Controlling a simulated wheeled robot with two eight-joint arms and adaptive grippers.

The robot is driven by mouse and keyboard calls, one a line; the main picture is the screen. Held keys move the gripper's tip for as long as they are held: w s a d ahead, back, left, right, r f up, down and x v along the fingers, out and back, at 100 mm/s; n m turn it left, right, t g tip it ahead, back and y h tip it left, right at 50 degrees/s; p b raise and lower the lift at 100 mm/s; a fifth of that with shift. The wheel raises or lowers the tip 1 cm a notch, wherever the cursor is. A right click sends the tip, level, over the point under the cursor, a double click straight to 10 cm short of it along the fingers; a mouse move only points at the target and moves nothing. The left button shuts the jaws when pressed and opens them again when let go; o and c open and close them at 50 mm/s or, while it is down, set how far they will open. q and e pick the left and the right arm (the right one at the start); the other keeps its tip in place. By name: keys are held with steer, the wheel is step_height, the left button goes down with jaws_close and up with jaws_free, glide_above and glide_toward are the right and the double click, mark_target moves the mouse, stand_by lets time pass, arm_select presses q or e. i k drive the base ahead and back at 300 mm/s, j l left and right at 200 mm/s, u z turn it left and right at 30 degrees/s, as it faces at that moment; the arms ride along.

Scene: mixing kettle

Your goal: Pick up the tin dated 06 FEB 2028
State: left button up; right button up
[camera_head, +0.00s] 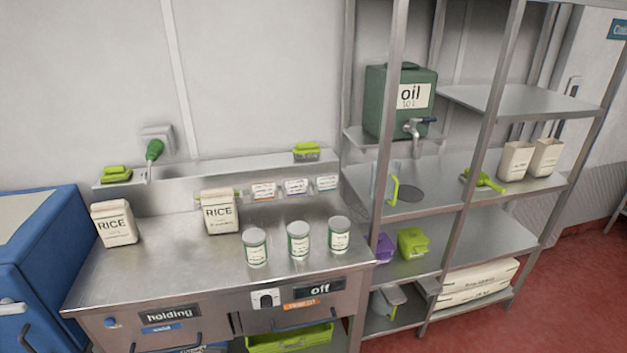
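Three similar tins with white and green labels stand upright in a row on the steel counter: a left tin (255,247), a middle tin (299,240) and a right tin (339,235). The print on their labels is too small to read, so I cannot tell which one is dated 06 FEB 2028. Small gaps separate them. Neither of my grippers shows in the head view.
Two rice bags, one left (115,223) and one behind the tins (220,212), stand on the counter (170,262). A blue chest (40,265) is at the left. A steel rack (480,240) with a green oil container (400,100) stands right.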

mark_target(298, 230)
steer(key=i+j+z, duration=0.3)
steer(key=i, duration=0.25)
steer(key=i+j+z, duration=0.3)
steer(key=i+j, duration=0.15)
